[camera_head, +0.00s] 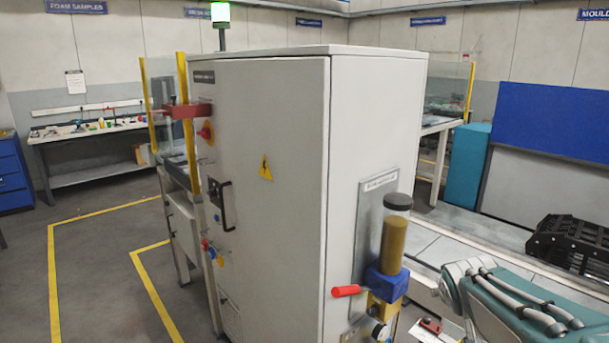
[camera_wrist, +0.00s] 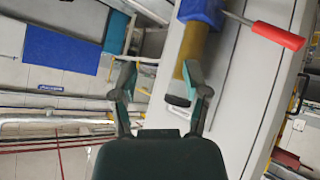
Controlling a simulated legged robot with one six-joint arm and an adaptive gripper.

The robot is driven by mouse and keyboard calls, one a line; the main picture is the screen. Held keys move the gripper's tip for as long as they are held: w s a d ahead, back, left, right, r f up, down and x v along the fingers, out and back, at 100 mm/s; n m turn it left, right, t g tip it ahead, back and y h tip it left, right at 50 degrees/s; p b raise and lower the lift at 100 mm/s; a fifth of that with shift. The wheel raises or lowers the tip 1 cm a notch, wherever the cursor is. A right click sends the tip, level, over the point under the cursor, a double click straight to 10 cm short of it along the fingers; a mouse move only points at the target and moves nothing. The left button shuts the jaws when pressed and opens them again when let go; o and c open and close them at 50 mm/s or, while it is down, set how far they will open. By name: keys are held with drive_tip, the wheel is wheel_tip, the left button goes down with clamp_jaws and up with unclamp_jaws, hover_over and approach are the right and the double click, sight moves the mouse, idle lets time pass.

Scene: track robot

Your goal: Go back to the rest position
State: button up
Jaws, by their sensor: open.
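My gripper (camera_wrist: 159,76) is open in the wrist view, with its two teal fingers spread apart and nothing held between them. In that view an amber cylinder (camera_wrist: 190,48) with a blue block (camera_wrist: 201,11) and a red handle (camera_wrist: 278,35) lies partly behind the right finger. I cannot tell the depth between them, but no grip on it shows. In the head view the same amber cylinder (camera_head: 393,244), dark-capped, stands upright above the blue block (camera_head: 386,285) on the cabinet's right side, with the red handle (camera_head: 346,291) pointing left.
A large grey cabinet (camera_head: 265,190) fills the middle of the head view. A black slatted object (camera_head: 570,245) lies at the right near a blue panel (camera_head: 545,120). A workbench (camera_head: 90,137) stands at the far left, with open floor marked by yellow lines before it.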

drive_tip(key=s+a+f+g+y, duration=0.1)
drive_tip(key=s+a, duration=0.5)
drive_tip(key=s, duration=0.5)
drive_tip(key=s+a+f+g+y, duration=0.1)
drive_tip(key=s+a+g+y, duration=0.1)
drive_tip(key=s+a, duration=0.4)
drive_tip(key=s, duration=0.4)
drive_tip(key=shift+s+f+g+y, duration=0.3)
drive_tip(key=shift+s, duration=0.05)
drive_tip(key=shift+w, duration=0.1)
drive_tip(key=shift+c, duration=0.2)
